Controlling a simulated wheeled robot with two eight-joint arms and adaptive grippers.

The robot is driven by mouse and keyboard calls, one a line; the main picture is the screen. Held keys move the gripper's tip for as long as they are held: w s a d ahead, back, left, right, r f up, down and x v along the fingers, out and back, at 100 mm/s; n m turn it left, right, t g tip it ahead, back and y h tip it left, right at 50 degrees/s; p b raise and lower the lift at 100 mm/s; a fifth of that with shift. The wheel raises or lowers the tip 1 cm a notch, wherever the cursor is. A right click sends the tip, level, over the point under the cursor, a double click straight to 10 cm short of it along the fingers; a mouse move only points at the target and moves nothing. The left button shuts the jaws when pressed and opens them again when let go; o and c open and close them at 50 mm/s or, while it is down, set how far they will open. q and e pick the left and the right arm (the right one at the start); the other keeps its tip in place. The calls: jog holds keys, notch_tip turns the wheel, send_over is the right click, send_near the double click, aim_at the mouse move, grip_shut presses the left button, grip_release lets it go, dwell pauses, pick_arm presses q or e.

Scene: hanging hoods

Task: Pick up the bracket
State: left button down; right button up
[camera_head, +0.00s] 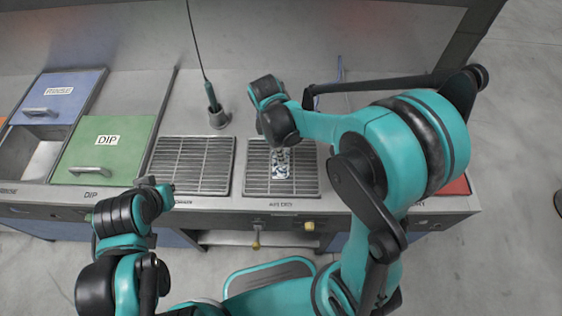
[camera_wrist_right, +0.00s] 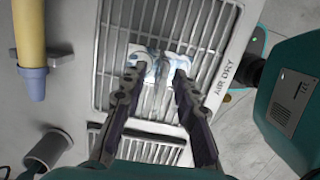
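The bracket (camera_head: 281,166) is a small, shiny whitish-blue piece lying on the slatted air dry grate (camera_head: 308,187). In the right wrist view the bracket (camera_wrist_right: 153,70) lies between and just beyond the two dark fingertips. My right gripper (camera_wrist_right: 158,70) is open around it, with a gap between the fingers; contact cannot be made out. In the head view my right wrist covers the grate's back part and the gripper's fingers are hard to make out. My left gripper (camera_head: 163,190) is at the bench's front edge, left of the grates, and its fingers are unclear.
A second grate (camera_head: 190,165) lies left of the air dry one. A green DIP lid (camera_head: 105,150) and a blue RINSE lid (camera_head: 62,95) are farther left. A yellow cylinder (camera_wrist_right: 30,35) shows in the wrist view.

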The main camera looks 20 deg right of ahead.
aim_at(280, 171)
jog(key=shift+d+f+b, duration=0.15)
jog(key=shift+f+b, duration=0.2)
jog(key=shift+f, duration=1.15)
grip_shut()
jog(key=shift+r, duration=0.15)
